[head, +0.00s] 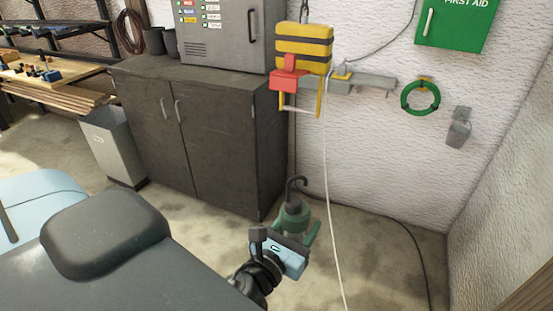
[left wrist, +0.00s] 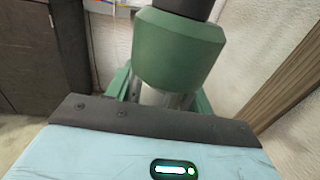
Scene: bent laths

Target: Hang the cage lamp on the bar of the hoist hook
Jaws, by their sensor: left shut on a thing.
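The cage lamp (head: 293,218) has a green body, a dark neck and a dark curved hook (head: 297,184) on top, and stands roughly upright. My left gripper (head: 284,249) is shut on it, low on its body. In the left wrist view, the lamp's green collar (left wrist: 178,52) fills the top middle, behind the gripper's pale blue housing; the fingertips are hidden there. The hoist (head: 303,48) is a yellow and black block on a chain, with a red part and a thin yellow frame with a pale bar (head: 299,110) below. The lamp is well below the bar, apart from it. My right gripper is not in view.
A grey beam (head: 368,82) sticks out beside the hoist. A pale cord (head: 328,190) hangs close right of the lamp. A dark cabinet (head: 215,135) stands behind on the left. A green ring (head: 406,108) hangs on the wall. The floor at right is mostly clear.

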